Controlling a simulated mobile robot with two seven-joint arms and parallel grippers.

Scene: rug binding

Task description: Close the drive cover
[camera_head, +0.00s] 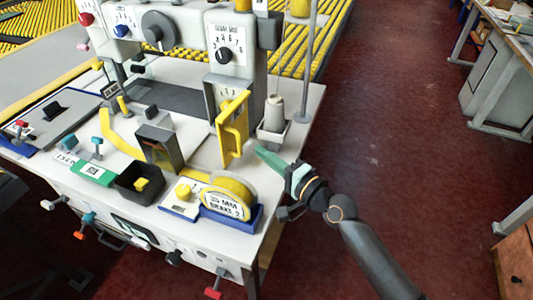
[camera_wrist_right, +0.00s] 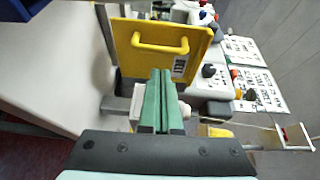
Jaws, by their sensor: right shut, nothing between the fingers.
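The drive cover is a yellow panel (camera_head: 236,133) with a yellow bar handle, standing upright at the front of the grey machine housing (camera_head: 226,90). It appears swung out at an angle from the housing. In the right wrist view the cover (camera_wrist_right: 130,58) faces me, with its handle (camera_wrist_right: 160,48) just beyond the fingertips. My right gripper (camera_head: 262,151) has green fingers, is shut and empty, and is to the right of the cover. In the right wrist view its fingertips (camera_wrist_right: 161,78) overlap the cover's lower part; contact cannot be told. My left gripper is not in view.
A thread cone (camera_head: 274,113) stands in a grey holder just behind my right gripper, beside a thin upright pole (camera_head: 307,75). A yellow tape roll (camera_head: 230,190) sits in a blue tray in front. The red floor (camera_head: 400,150) to the right is clear.

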